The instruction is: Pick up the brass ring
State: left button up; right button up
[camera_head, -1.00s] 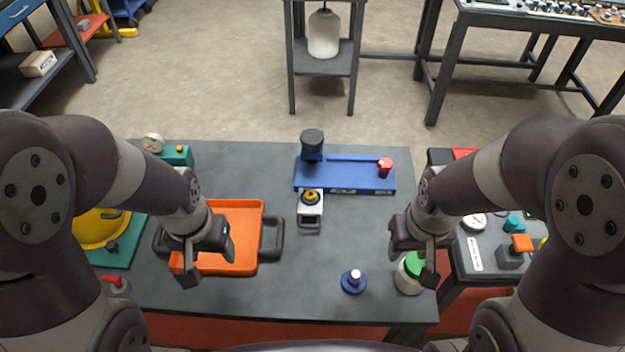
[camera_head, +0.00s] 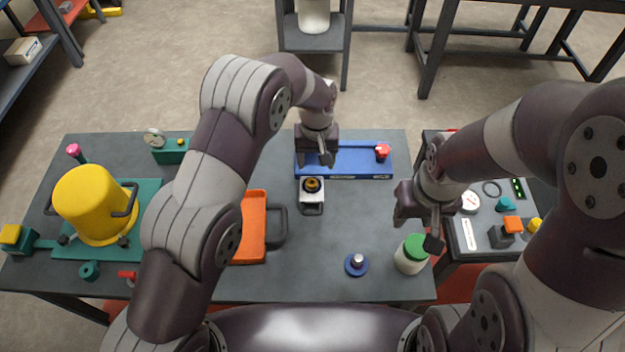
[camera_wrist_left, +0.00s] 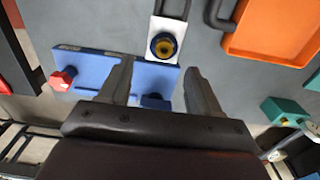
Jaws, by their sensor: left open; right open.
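The brass ring (camera_head: 312,184) sits on a dark round piece on a small white block with a dark handle, in the middle of the table. In the left wrist view the ring (camera_wrist_left: 164,45) shows beyond the fingertips, roughly between their lines. My left gripper (camera_head: 318,163) is open and empty, above the blue fixture just behind the white block. It also shows in the left wrist view (camera_wrist_left: 158,78). My right gripper (camera_head: 420,228) is open and empty at the table's right side, above and near the green-lidded jar (camera_head: 411,254).
The blue fixture (camera_head: 350,162) with a red knob (camera_head: 382,152) lies behind the ring. An orange tray (camera_head: 253,228) is to its left, partly hidden by my left arm. A blue disc with a pin (camera_head: 356,264) stands at the front. A yellow cylinder (camera_head: 90,205) stands far left.

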aim_at(312, 179)
pick_arm(q)
jog(key=f+p, duration=0.1)
jog(key=f, duration=0.2)
jog(key=f+p, duration=0.1)
jog(key=f, duration=0.2)
jog(key=a+f+p, duration=0.1)
jog(key=f, duration=0.2)
jog(key=shift+w+f, duration=0.3)
jog(key=shift+w, duration=0.1)
jog(key=shift+w+f, duration=0.1)
jog(key=shift+f, duration=0.25)
jog(key=c, duration=1)
jog(key=shift+c, duration=0.7)
jog(key=shift+r, duration=0.1)
